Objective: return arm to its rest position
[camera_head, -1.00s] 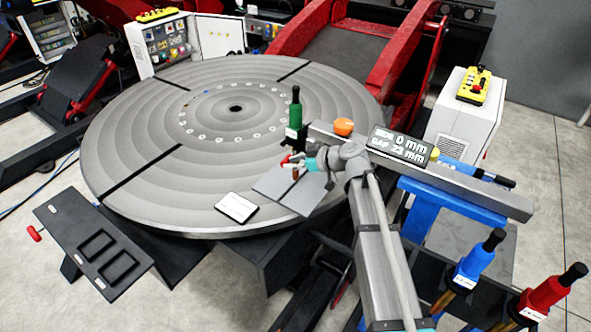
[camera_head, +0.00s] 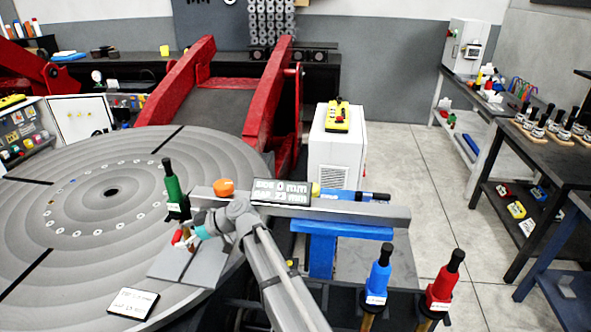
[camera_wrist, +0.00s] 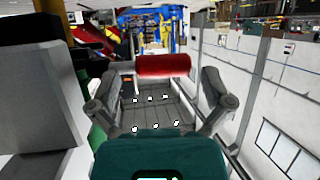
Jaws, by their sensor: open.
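My arm (camera_head: 274,262) reaches from the lower middle of the head view to the right edge of the round grey turntable (camera_head: 100,240). My gripper (camera_head: 188,238) is low over the grey plate (camera_head: 182,265) at that edge, close to the green-bodied tool with a black top (camera_head: 174,192). In the wrist view my gripper (camera_wrist: 160,88) has its two fingers spread apart. A red cylinder (camera_wrist: 163,65) lies across the view between the fingertips or just beyond them; I cannot tell whether they touch it.
A grey beam (camera_head: 370,212) runs right from the turntable, with an orange knob (camera_head: 223,187) and a display (camera_head: 281,192) reading 0 mm and 23 mm. Blue (camera_head: 377,275) and red (camera_head: 440,285) tools stand at lower right.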

